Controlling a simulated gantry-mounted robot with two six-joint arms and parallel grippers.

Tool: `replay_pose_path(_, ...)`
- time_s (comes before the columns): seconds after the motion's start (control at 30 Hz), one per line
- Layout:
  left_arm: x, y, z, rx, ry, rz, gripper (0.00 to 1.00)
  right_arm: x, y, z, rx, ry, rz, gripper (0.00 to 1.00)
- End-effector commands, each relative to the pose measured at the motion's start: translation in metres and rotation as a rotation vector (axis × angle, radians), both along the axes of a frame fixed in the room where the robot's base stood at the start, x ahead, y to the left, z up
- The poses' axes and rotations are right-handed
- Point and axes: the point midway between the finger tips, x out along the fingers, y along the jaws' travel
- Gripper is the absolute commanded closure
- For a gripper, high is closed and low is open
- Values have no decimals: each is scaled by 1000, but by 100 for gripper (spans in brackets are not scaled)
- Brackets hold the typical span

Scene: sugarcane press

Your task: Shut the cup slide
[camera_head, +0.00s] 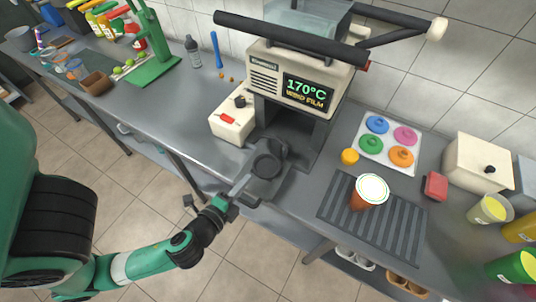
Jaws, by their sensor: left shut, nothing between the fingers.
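The cup sealing machine (305,65) stands on the steel counter, with a lit display reading 170°C and WIND FILM. Its dark cup slide (268,187) sticks out at the front, below the machine's body, with a round cup holder (267,165) on it. I see no cup in the holder. My left gripper (241,185) is shut and empty, at the front left of the slide. Its fingertips lie close to the slide's edge; I cannot tell whether they touch. My right gripper is not in view.
A filled cup with a pale top (371,188) stands on a ribbed dark mat (400,232) to the right. A white box with a red switch (232,122) is left of the slide. A green press (150,45) stands far left. A long dark handle (290,38) crosses above the machine.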

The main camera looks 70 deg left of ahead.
Motion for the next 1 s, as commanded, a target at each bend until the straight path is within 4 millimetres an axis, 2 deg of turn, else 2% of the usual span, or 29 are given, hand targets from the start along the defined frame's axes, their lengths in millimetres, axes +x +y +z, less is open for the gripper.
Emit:
replay_pose_path(0.17, 16, 17, -6, 0, -7, 11, 100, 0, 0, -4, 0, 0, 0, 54)
replay_pose_path(0.5, 70, 62, -29, 0, -8, 6, 100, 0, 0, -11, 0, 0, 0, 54)
replay_pose_path(0.6, 84, 73, -27, 0, -8, 3, 100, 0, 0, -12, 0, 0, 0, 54)
replay_pose_path(0.8, 97, 83, -28, -1, -6, 0, 100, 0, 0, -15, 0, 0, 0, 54)
replay_pose_path(1.0, 99, 84, -27, 0, -4, -1, 100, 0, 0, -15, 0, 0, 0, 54)
